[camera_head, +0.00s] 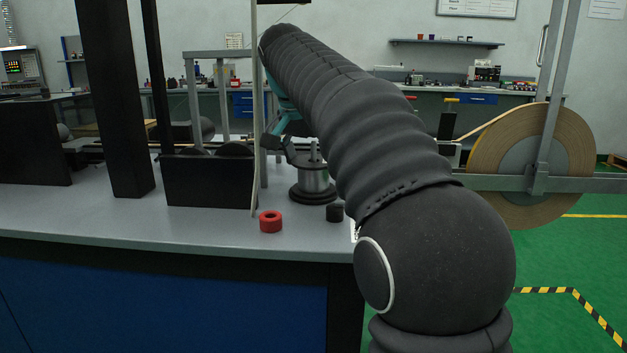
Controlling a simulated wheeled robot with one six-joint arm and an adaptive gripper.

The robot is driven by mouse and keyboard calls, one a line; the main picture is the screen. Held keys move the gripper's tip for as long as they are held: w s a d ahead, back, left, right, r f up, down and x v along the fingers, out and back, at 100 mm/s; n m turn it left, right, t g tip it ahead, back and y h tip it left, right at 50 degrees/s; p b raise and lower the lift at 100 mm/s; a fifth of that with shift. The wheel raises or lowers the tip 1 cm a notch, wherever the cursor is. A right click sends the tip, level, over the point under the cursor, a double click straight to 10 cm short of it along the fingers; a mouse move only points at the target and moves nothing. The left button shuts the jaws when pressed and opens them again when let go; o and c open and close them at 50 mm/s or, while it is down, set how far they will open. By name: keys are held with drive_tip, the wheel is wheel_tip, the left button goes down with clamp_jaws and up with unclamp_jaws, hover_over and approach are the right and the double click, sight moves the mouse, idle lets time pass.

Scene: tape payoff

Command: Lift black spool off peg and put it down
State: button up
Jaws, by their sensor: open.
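A small black spool (335,212) rests on the table near the front edge, right of and in front of the stand, beside my arm.
A red spool (271,221) lies on the table left of the black one. A black box-like holder (209,181) and a thin upright post stand left of the gripper. A large tape reel (561,150) is at the right. The table front left is clear.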

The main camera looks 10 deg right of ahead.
drive_tip(key=shift+x, duration=1.35)
drive_tip(key=c, duration=1.1)
drive_tip(key=shift+r, duration=0.15)
drive_tip(key=shift+r+p, duration=1.55)
drive_tip(key=shift+r, duration=4.3)
drive_tip(key=s+a+b, duration=0.1)
drive_tip(key=s+a, duration=0.1)
drive_tip(key=s, duration=0.3)
drive_tip(key=s+a+b, duration=0.1)
drive_tip(key=s, duration=0.5)
drive_tip(key=s+a+b, duration=0.2)
drive_tip(key=s, duration=0.4)
drive_tip(key=shift+s+a+r, duration=0.1)
drive_tip(key=shift+a, duration=0.2)
